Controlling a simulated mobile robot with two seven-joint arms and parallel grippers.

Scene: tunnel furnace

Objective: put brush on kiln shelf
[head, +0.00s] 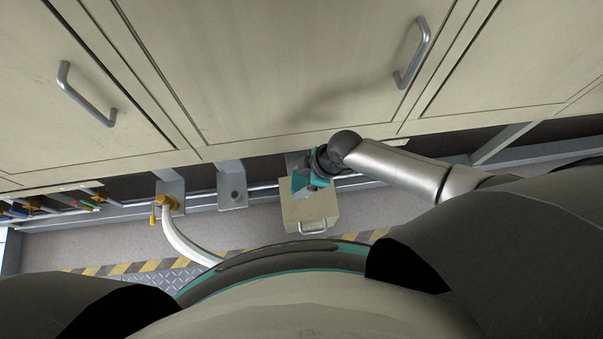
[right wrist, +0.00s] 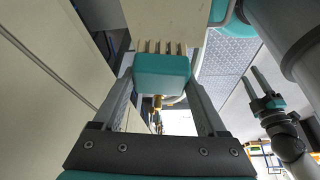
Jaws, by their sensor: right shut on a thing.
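My right gripper (head: 305,186) reaches in from the right in the head view, low in front of the cream cabinets. In the right wrist view its two fingers (right wrist: 163,95) are shut on a teal block with pale prongs at its far end (right wrist: 161,72), which I take for the brush. A cream box-like part (right wrist: 150,20) lies straight beyond the prongs; whether they touch it I cannot tell. My left gripper (right wrist: 253,85) shows at the right of the right wrist view, with its fingers apart and nothing between them. I cannot pick out a kiln shelf.
Cream cabinet doors (head: 270,60) with metal handles fill the top of the head view. A small cream box (head: 311,210) with a handle is beneath the right gripper. A bracket with a yellow fitting (head: 167,202) and coloured sticks (head: 85,204) are left. Striped floor edging (head: 150,267) runs below.

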